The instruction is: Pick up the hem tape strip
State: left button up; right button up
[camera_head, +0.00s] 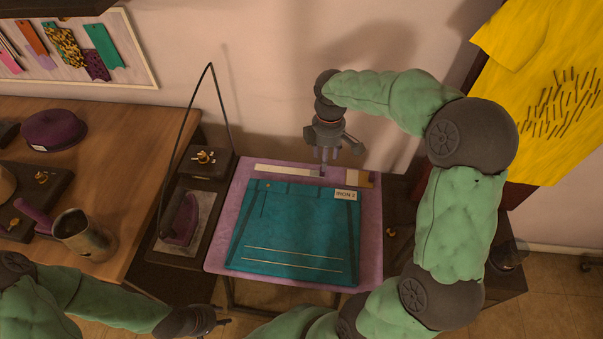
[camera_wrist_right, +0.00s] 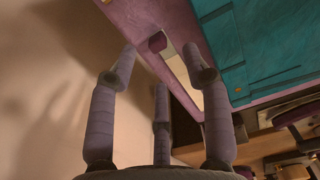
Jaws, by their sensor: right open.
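My right gripper (camera_head: 325,168) points down over the board's back edge, near the strip's right end. Its fingers are spread with nothing between them; I cannot tell whether they touch the strip. My left gripper (camera_head: 220,322) is low at the front left, away from the board, and its opening is unclear.
A tan and white piece (camera_head: 358,179) lies right of the strip. A purple iron (camera_head: 182,222) stands left of the board, with a thin cord arching above it. A wooden table (camera_head: 130,122) holds a purple cushion (camera_head: 53,130) and a metal cup (camera_head: 82,236). The wall is close behind.

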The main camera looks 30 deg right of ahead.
jog(key=f+b, duration=0.1)
jog(key=f, duration=0.1)
jog(key=f+b, duration=0.1)
jog(key=f, duration=0.1)
jog(key=f+b, duration=0.1)
jog(key=f, duration=0.1)
jog(key=shift+w+d+f, duration=0.1)
jog(key=shift+w+f, duration=0.2)
jog(key=shift+w, duration=0.1)
jog(key=c, duration=1)
